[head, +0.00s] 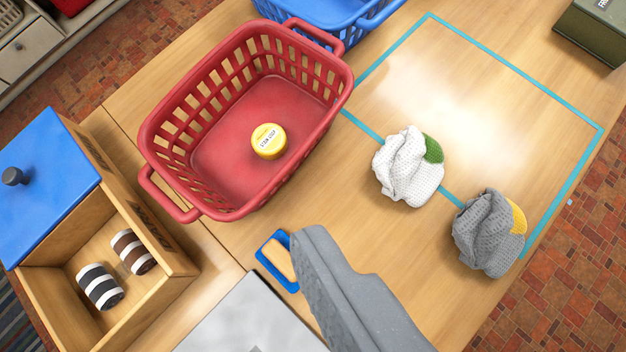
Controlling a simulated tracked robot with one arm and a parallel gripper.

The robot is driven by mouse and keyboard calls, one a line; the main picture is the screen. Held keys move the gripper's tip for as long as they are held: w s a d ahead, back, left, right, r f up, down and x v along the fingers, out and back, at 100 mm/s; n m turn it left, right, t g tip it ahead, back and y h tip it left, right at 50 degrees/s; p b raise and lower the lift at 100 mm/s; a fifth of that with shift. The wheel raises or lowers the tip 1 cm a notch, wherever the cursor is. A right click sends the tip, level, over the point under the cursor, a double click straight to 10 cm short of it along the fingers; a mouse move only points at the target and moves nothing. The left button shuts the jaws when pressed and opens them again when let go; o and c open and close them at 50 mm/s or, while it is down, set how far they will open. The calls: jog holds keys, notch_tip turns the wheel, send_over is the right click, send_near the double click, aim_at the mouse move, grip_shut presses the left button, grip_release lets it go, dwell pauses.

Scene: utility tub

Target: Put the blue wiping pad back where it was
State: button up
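A small blue-edged rectangle with a tan middle (279,262) lies on the wooden table below the red basket. My gripper covers its right part, and I cannot tell whether it is the blue wiping pad or a blue outline on the table. My grey gripper (309,243) comes in from the bottom right, its tip at this rectangle. Only one side of the gripper shows clearly, so I cannot see whether it is open or holds anything.
A red basket (160,140) holds a yellow round tin (268,141). A wooden box (180,262) with a blue lid (48,190) holds two striped rolls. White (405,170) and grey (486,235) cloths lie by a teal taped square (485,50), which is mostly clear.

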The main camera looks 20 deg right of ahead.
jog(key=s+r+n+t, duration=0.5)
jog(key=s+r, duration=0.5)
jog(key=r, duration=0.5)
jog(key=shift+s+r+n, duration=0.15)
jog(key=shift+s+n, duration=0.1)
jog(key=shift+n, duration=0.05)
jog(key=shift+a, duration=0.1)
